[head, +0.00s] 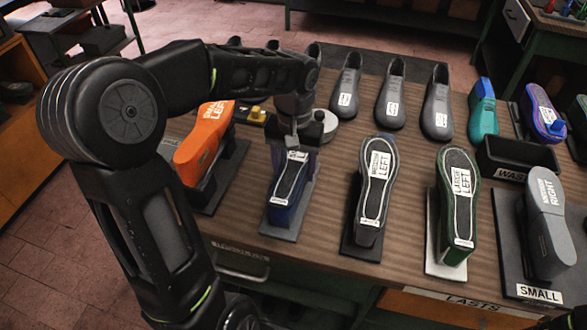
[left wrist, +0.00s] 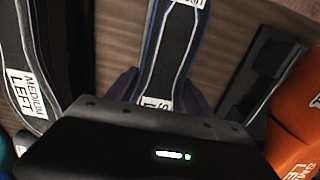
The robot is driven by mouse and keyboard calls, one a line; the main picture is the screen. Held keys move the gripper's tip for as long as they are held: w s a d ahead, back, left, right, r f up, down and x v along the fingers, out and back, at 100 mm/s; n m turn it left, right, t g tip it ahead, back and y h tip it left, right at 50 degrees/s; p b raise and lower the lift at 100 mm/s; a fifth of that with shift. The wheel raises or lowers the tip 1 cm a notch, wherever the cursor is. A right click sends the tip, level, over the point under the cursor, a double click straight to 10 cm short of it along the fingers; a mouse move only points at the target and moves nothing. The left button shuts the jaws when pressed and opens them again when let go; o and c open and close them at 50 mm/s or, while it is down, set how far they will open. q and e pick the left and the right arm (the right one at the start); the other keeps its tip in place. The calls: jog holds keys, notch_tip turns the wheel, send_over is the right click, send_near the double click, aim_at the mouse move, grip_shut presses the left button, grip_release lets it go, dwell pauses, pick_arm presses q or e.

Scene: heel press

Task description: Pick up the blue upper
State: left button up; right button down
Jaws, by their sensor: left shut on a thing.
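The blue upper (head: 287,201) is sole up over a grey plate (head: 282,232), with a dark, pale-edged sole and a white label partly hidden by my gripper. My left gripper (head: 297,150) comes down from above and is shut on its far end. In the left wrist view, the blue-edged sole (left wrist: 166,50) runs between the two fingers (left wrist: 158,92), which lie along its sides. I cannot tell whether the upper is lifted off its stand. My right gripper is out of view.
An orange upper (head: 204,138) stands close on the left. A black-soled shoe labelled MEDIUM LEFT (head: 376,190) and a green-edged LARGE LEFT one (head: 457,205) stand on the right. Grey lasts (head: 391,95) line the back. A black waste bin (head: 510,157) sits on the right.

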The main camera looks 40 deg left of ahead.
aim_at(295, 165)
pick_arm(q)
notch_tip(295, 165, up, 10)
jog(key=shift+f+b, duration=0.25)
jog(key=shift+b, duration=0.3)
jog(key=shift+r, duration=0.3)
